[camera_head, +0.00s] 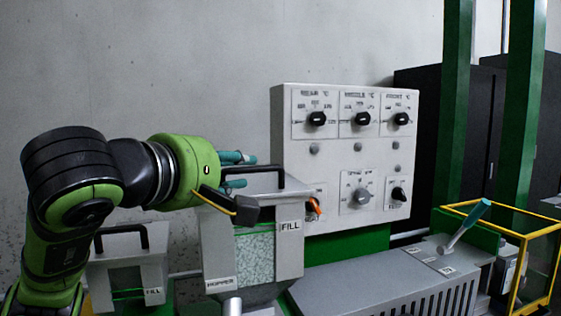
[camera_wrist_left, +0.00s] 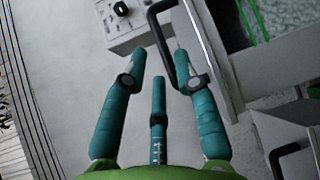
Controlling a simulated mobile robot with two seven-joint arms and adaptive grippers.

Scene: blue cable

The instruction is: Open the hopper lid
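The grey hopper (camera_head: 222,262) stands left of centre in the head view, with a granule-filled window and HOPPER and FILL labels. Its lid (camera_head: 262,186) lies flat on top and looks closed. A black bar handle (camera_head: 268,170) rises from the lid. My left gripper (camera_head: 247,171), with teal fingers, is at the handle's left end. In the left wrist view the fingers are spread, and the handle (camera_wrist_left: 161,42) runs between the outer fingertips, close to the right finger. I cannot tell whether they touch. My left gripper (camera_wrist_left: 166,65) holds nothing. My right gripper is not in view.
A second grey container (camera_head: 125,270) with a black handle and FILL label stands at the left. A control panel (camera_head: 335,165) with knobs is behind the hopper. A grey vented housing (camera_head: 390,285) and a yellow-framed guard (camera_head: 510,240) are at the right.

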